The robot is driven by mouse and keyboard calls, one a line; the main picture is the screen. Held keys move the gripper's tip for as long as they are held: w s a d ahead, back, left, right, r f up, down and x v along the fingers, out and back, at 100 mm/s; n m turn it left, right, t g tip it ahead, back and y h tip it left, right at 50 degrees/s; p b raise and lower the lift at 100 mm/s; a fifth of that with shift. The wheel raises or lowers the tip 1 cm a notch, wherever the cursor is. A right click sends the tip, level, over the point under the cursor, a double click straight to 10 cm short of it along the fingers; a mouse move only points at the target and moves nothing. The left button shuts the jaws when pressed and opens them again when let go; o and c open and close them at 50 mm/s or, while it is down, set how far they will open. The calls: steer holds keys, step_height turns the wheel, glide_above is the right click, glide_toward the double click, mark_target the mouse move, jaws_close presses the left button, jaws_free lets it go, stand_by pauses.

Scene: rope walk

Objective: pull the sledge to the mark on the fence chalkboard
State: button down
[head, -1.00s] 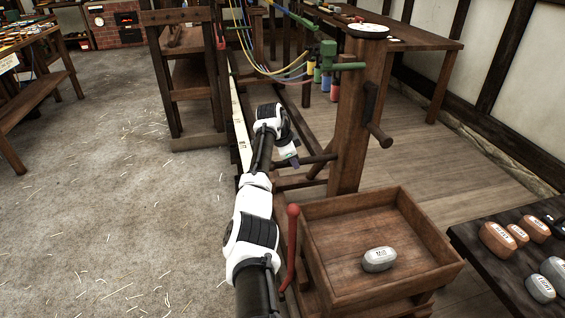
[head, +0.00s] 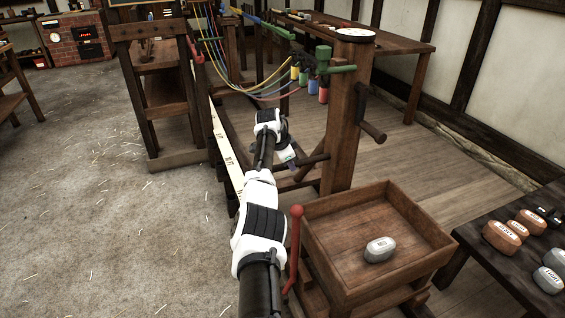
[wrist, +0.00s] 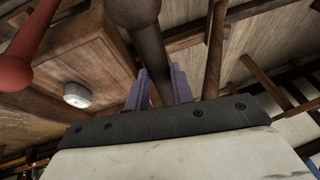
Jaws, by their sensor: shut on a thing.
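The wooden sledge (head: 341,150) stands ahead of my arm, with an upright post, a round white dial on top and an open tray (head: 432,226) holding one grey weight (head: 380,249). My gripper (head: 288,157) is beside the post, low on its left. In the wrist view its purple fingers (wrist: 158,88) are shut around a dark bar (wrist: 152,55) with a rounded end. A framed board (head: 132,12) shows at the top edge, cut off; I cannot tell whether it is the chalkboard. I see no mark on it.
A pale marked rule (head: 227,158) runs along the rail. A red lever (head: 296,245) stands close beside my arm. Coloured strands (head: 245,80) stretch back from the post. A wooden rack (head: 163,88) stands left, and a dark table with weights (head: 502,236) at right. The left floor is clear.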

steer(key=shift+w+a+r, duration=0.15)
steer(key=shift+w, duration=0.3)
steer(key=c, duration=1.2)
jaws_free()
steer(key=v, duration=1.3)
steer(key=shift+s+r, duration=0.25)
steer(key=shift+a, duration=0.15)
